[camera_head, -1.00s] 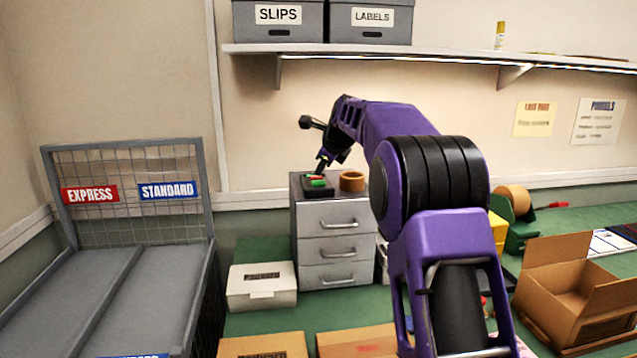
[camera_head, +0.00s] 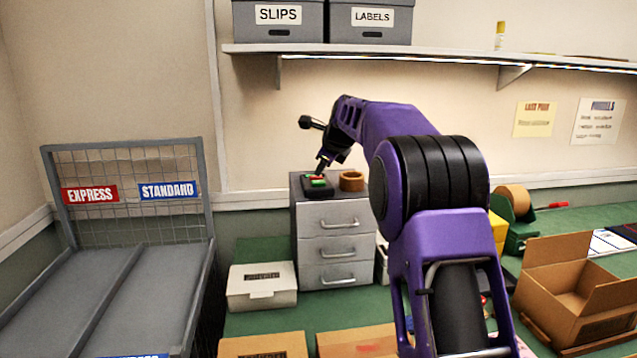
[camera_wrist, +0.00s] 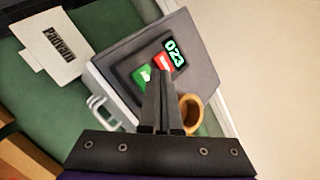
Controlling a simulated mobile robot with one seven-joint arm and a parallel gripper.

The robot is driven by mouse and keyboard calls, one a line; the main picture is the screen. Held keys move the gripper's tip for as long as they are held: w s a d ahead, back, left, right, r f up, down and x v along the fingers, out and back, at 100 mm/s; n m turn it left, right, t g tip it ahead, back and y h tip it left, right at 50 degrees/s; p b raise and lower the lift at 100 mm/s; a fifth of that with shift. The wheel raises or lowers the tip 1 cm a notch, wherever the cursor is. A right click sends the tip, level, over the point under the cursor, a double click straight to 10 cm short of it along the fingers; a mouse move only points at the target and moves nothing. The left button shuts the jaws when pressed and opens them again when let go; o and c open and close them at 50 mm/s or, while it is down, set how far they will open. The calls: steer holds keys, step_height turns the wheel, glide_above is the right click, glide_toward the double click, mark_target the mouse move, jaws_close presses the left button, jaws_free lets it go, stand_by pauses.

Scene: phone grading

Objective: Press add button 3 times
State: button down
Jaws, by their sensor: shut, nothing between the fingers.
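A dark counter device (camera_wrist: 122,76) lies on top of a grey drawer unit (camera_head: 335,214). In the wrist view its lit display (camera_wrist: 175,53) reads 023. Beside the display are a red button (camera_wrist: 163,64) and a green button (camera_wrist: 142,75) with a white mark too small to read. My gripper (camera_wrist: 161,78) is shut and empty, its fingertips over the device near the two buttons and partly covering them. I cannot tell whether they touch. In the head view, the gripper (camera_head: 320,171) points down at the device (camera_head: 317,186).
A tape roll (camera_head: 352,181) stands on the drawer unit just right of the device. A white box (camera_head: 262,286) sits on the green bench at front left. A wire-backed sorting rack (camera_head: 60,300) stands at left. A shelf (camera_head: 430,56) runs along the wall above.

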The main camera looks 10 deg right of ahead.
mark_target(321, 183)
steer(key=shift+f, duration=0.1)
steer(key=shift+f, duration=0.3)
steer(key=shift+f, duration=0.5)
stand_by(0.8)
steer(key=shift+r, duration=0.15)
steer(key=shift+r+p, duration=0.75)
steer(key=shift+p, duration=0.1)
step_height(321, 183, up, 2)
steer(key=shift+r+p, duration=0.1)
steer(key=shift+p, duration=0.25)
steer(key=shift+r, duration=1.4)
stand_by(1.2)
